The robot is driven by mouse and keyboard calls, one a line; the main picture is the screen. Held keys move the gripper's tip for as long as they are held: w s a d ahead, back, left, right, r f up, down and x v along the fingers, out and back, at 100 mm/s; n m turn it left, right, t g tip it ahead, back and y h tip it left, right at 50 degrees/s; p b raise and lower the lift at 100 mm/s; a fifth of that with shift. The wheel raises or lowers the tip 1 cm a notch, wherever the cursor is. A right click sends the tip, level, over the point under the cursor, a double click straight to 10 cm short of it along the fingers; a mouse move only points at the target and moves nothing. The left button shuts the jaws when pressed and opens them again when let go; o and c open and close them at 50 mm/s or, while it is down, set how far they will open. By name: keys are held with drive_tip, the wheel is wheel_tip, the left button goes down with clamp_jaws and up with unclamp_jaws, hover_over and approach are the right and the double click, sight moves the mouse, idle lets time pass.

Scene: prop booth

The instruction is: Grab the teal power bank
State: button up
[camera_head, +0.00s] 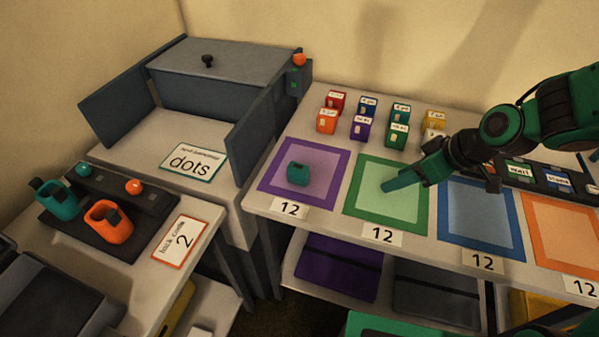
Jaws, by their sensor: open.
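A small teal block-like thing (298,174) with a dark mark on top sits on the purple mat (330,158); it may be the teal power bank. Another teal thing (57,201) with dark parts stands in a black dock (85,226) at far left, beside an orange one (108,222). My gripper (387,185) is green, open and apparently empty. It appears over the green mat (360,215), to the right of the block and apart from it. The exact gap between its fingers is hard to see.
Several small labelled boxes (326,121) stand behind the mats. A blue mat (482,217) and an orange mat (570,235) lie to the right, bare where visible.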

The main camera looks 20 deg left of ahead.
sight(286, 177)
drive_tip(key=a+n+y, duration=0.1)
drive_tip(key=a, duration=0.2)
drive_tip(key=s+a+f+n+y, duration=0.1)
drive_tip(key=a, duration=0.2)
drive_tip(key=a+f+n+g+y, duration=0.1)
drive_tip(key=a, duration=0.3)
drive_tip(key=shift+s+f+n+y, duration=0.25)
drive_tip(key=shift+s+n+y, duration=0.05)
drive_tip(key=shift+y, duration=0.1)
drive_tip(key=a+y, duration=0.1)
drive_tip(key=a, duration=0.1)
drive_tip(key=a+r+n+y, duration=0.1)
drive_tip(key=a, duration=0.1)
drive_tip(key=a+y, duration=0.1)
drive_tip(key=a, duration=0.2)
drive_tip(key=shift+s+a+r+n+y, duration=0.1)
drive_tip(key=shift+s+r+n+y, duration=0.1)
drive_tip(key=shift+s+n+y, duration=0.15)
drive_tip(key=shift+a+r, duration=0.2)
drive_tip(key=shift+a, duration=0.3)
drive_tip(key=shift+y, duration=0.25)
drive_tip(key=x, duration=0.5)
drive_tip(key=shift+w, duration=0.1)
drive_tip(key=shift+w+x, duration=0.2)
drive_tip(key=shift+x, duration=1.2)
drive_tip(key=shift+w+x, duration=0.15)
drive_tip(key=shift+x, duration=1.25)
drive_tip(key=shift+d+f, duration=0.1)
drive_tip(key=shift+f, duration=0.05)
drive_tip(key=shift+c, duration=0.3)
